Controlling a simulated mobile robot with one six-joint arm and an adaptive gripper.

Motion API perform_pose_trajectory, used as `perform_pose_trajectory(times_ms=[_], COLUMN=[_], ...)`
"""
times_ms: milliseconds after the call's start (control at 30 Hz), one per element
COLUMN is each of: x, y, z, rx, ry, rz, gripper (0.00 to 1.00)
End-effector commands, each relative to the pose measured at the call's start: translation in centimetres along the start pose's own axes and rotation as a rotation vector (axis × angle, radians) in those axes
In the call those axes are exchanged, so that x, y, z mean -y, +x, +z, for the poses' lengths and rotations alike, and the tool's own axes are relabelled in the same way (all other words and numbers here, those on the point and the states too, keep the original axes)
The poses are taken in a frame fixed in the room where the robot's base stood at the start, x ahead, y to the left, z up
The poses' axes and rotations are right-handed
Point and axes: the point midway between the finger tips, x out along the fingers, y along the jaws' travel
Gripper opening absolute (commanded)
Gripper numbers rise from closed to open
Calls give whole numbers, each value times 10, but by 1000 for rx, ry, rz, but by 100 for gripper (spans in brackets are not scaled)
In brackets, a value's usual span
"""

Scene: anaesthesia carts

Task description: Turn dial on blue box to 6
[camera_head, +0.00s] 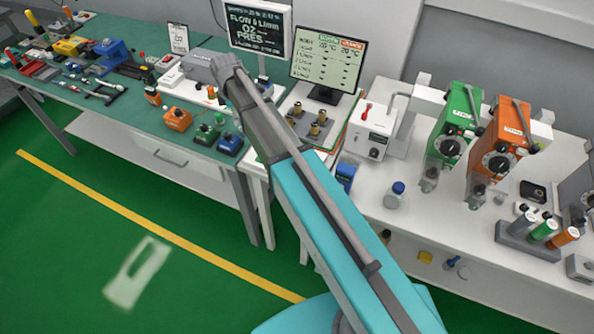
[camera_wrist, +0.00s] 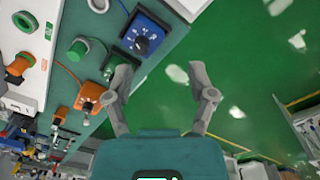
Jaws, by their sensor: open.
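The blue box (camera_wrist: 133,30) stands at the edge of the green bench top in the wrist view. A black dial (camera_wrist: 142,43) with white marks is on its face; its numbers and setting are too small to read. In the head view a blue box (camera_head: 230,144) sits at the bench's front right corner. My gripper (camera_wrist: 158,73) is open and empty in the wrist view. Its left finger is close to the box's lower side, and its right finger is over the green floor. I see no contact with the dial. The gripper cannot be made out in the head view.
An orange box (camera_wrist: 91,91) and a green-topped part (camera_wrist: 78,50) stand near the blue box. Several devices crowd the green bench (camera_head: 112,128). A white table (camera_head: 440,226) at right holds green and orange vaporizers. Open green floor (camera_head: 90,235) lies before the bench.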

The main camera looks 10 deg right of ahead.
Motion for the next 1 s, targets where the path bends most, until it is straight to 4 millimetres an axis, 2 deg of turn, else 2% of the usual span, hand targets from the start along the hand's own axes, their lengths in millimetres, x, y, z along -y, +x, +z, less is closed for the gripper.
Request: perform_pose_trajectory(times_ms=[33,400,1000], x=[8,41,100], y=[6,24,55], z=[7,41,92], rx=[0,3,9], ry=[34,288,708], rz=[-1,-5,-10], gripper=[72,72,72])
